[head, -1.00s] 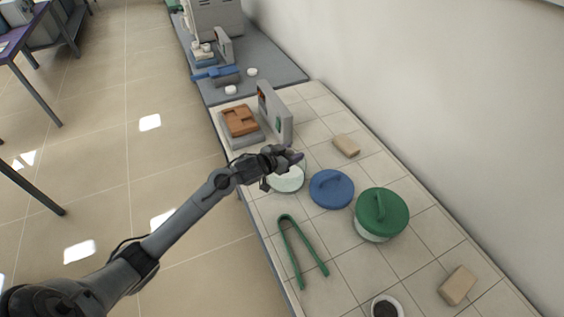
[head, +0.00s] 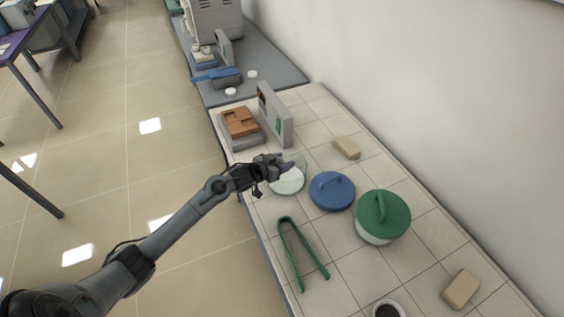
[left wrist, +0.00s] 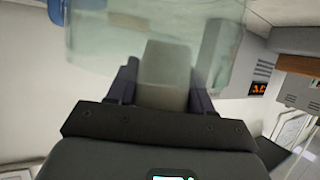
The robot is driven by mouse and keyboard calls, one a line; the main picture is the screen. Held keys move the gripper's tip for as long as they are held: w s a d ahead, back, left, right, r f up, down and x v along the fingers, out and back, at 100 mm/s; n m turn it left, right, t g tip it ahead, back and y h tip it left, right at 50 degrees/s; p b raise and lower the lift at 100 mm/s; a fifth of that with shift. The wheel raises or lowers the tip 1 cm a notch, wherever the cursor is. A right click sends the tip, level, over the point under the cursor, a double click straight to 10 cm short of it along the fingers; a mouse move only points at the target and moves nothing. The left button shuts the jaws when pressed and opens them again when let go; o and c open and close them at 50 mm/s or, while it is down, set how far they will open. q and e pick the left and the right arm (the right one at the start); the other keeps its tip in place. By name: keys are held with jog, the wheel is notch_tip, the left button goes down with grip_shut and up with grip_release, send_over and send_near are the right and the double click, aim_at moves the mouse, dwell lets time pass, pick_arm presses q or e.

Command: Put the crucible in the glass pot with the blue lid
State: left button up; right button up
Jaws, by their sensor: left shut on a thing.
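The open glass pot (head: 289,183) stands on the tiled bench. Its blue lid (head: 332,191) lies just right of it with the handle up. My left gripper (head: 285,164) is at the pot's far rim, partly covering it. In the left wrist view my left gripper (left wrist: 165,95) is shut on a pale grey, block-like piece, which I take for the crucible (left wrist: 166,72). The clear glass wall (left wrist: 105,35) shows behind it. I cannot tell whether the crucible is inside the pot or above it. The crucible cannot be made out in the head view. My right gripper is not in view.
A green-lidded pot (head: 383,213) stands right of the blue lid. Green tongs (head: 300,254) lie in front. Tan blocks (head: 347,147) (head: 461,287) and a small dark-filled dish (head: 387,308) are on the bench. A grey panel unit (head: 276,114) stands behind the gripper.

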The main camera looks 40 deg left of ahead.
pick_arm(q)
jog(key=shift+f, duration=0.55)
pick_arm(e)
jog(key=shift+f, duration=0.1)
pick_arm(q)
jog(key=o, duration=1)
